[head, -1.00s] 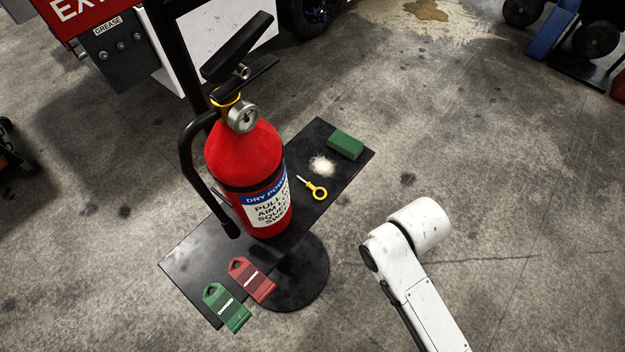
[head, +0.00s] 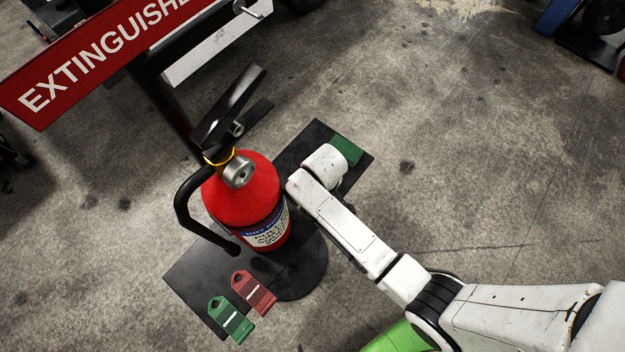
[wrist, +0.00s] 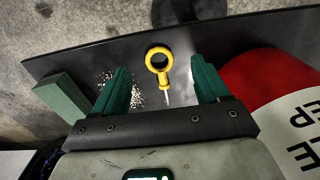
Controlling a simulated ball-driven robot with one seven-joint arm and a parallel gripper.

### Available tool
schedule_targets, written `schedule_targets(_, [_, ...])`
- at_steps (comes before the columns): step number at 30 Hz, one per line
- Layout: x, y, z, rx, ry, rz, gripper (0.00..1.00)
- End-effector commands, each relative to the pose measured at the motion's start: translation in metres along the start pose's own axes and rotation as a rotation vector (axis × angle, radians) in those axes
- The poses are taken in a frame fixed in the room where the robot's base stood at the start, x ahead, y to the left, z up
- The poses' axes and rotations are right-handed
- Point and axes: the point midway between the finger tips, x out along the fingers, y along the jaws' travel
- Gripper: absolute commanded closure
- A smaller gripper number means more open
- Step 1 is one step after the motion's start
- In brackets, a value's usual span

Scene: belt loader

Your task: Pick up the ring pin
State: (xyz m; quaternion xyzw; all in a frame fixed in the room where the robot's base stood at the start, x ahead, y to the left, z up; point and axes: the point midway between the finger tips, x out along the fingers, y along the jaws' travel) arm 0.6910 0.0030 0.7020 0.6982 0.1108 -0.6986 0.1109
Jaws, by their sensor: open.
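The ring pin, with a yellow ring and a thin metal shank, lies on the black stand plate. In the wrist view the ring pin (wrist: 159,64) shows between the two green fingers of my gripper (wrist: 163,85), its ring pointing away from the palm. My gripper is open, with nothing between the fingers touching the pin that I can see. The height of the fingers above the plate is hard to judge. In the head view my white arm hides the pin and the gripper.
The red fire extinguisher (head: 247,190) stands close on the plate (head: 190,270), right of my fingers in the wrist view. A green block (head: 346,150) lies at the plate's far end. A pale powder patch (wrist: 135,92) lies by the left finger. Red (head: 254,292) and green (head: 230,319) tags lie in front.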

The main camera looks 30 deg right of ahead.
Motion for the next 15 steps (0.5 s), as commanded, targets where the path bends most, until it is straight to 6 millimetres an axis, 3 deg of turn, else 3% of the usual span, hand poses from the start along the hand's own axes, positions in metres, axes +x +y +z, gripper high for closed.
schedule_targets(9, [0.038, 0.004, -0.003, 0.000, -0.002, 0.000, 0.25])
schedule_targets(15, [0.049, 0.004, -0.003, 0.001, 0.000, 0.000, 0.25])
